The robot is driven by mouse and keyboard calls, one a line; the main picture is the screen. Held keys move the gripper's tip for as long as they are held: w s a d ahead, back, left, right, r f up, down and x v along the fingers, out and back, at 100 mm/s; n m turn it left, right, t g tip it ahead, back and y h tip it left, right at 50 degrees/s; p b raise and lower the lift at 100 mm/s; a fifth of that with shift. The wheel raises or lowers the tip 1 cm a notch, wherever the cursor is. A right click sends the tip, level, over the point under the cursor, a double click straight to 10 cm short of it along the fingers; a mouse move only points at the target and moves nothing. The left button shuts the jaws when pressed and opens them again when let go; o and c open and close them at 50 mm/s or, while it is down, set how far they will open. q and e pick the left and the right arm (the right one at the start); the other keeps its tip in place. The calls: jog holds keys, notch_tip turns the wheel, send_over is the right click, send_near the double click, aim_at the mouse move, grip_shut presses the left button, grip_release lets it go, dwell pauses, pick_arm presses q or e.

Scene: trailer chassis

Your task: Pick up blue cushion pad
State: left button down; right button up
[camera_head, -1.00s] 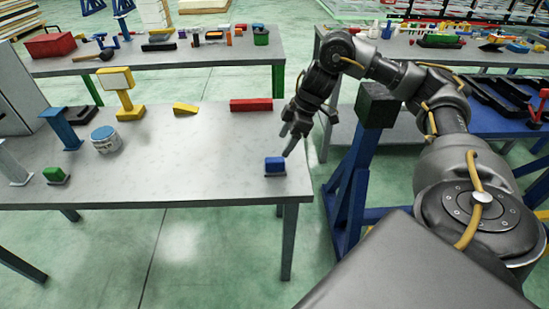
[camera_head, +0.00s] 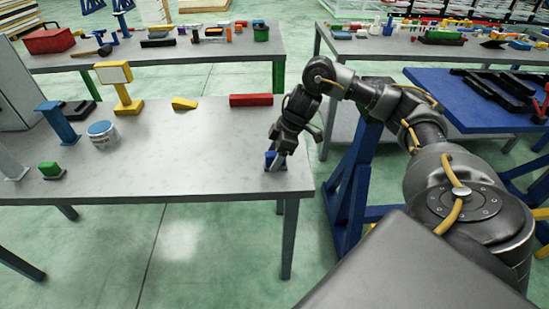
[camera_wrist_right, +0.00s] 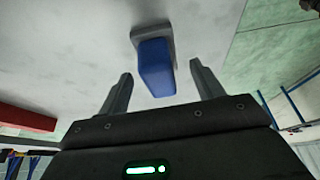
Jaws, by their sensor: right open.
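The blue cushion pad (camera_head: 270,156) sits on a grey base near the right front corner of the grey table (camera_head: 190,180). In the head view my right gripper (camera_head: 279,162) is over it and partly hides it. In the right wrist view the blue pad (camera_wrist_right: 156,68) lies ahead of the two spread fingers of my right gripper (camera_wrist_right: 162,85), its near end close to the gap between them. The right gripper is open and empty. My left gripper is not in view.
A red block (camera_head: 251,100), a yellow wedge (camera_head: 184,103), a yellow stand (camera_head: 124,95), a white-blue can (camera_head: 102,133) and a green pad (camera_head: 51,169) are on the same table. The middle of the table is clear. A blue stand (camera_head: 352,180) is right of the table.

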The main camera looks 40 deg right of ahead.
aim_at(286, 168)
jog(key=shift+x, duration=0.8)
jog(key=c, duration=1.2)
jog(key=shift+o, duration=0.2)
jog(key=shift+r+p, duration=0.3)
jog(key=shift+r, duration=1.25)
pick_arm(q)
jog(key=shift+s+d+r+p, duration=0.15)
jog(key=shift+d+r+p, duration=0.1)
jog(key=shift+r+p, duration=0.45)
pick_arm(e)
jog(key=s+d+r, duration=0.2)
jog(key=s+r, duration=0.3)
jog(key=s, duration=0.1)
jog(key=s+d+r, duration=0.3)
jog(key=s+r, duration=0.2)
jog(key=s, duration=0.2)
jog(key=shift+d, duration=0.25)
